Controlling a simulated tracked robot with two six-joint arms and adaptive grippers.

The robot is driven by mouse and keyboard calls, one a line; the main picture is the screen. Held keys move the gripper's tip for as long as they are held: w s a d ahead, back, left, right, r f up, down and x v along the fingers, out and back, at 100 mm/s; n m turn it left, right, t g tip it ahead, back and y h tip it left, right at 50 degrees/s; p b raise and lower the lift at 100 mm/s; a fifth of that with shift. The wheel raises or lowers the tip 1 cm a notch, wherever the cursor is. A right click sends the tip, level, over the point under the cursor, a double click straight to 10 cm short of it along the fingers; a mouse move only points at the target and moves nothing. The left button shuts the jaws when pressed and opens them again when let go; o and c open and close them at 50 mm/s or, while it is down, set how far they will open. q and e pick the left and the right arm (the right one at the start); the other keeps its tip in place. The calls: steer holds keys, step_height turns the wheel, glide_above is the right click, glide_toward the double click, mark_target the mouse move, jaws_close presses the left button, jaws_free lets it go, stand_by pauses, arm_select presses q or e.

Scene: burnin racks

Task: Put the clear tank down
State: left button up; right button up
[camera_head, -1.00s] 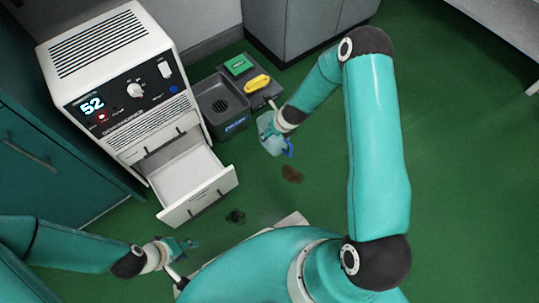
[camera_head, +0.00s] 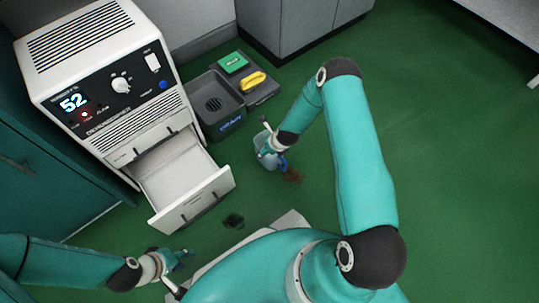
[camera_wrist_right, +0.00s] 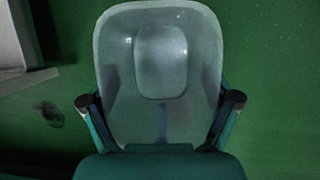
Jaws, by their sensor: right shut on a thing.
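The clear tank (camera_head: 266,153) is a bluish see-through container with a blue part at its lower side. My right gripper (camera_head: 276,146) is shut on it, in the head view just left of the arm's end. In the right wrist view the tank (camera_wrist_right: 158,60) fills the middle, between the two fingers of the right gripper (camera_wrist_right: 160,112). In the head view I cannot tell whether the tank touches the green floor (camera_head: 455,160). My left gripper (camera_head: 181,256) is low at the left, empty, away from the tank; its fingers look apart.
A white dehumidifier (camera_head: 95,75) with a display reading 52 stands at the left, its drawer (camera_head: 190,205) pulled out. A dark bin (camera_head: 216,105) and a tray with a green box (camera_head: 233,63) and yellow item (camera_head: 254,80) stand behind. A brown stain (camera_head: 293,176) and dark patch (camera_head: 233,221) mark the floor.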

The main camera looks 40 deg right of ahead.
steer(key=shift+f+b, duration=0.9)
steer(key=shift+f, duration=1.25)
steer(key=shift+f, duration=0.1)
steer(key=o, duration=1.5)
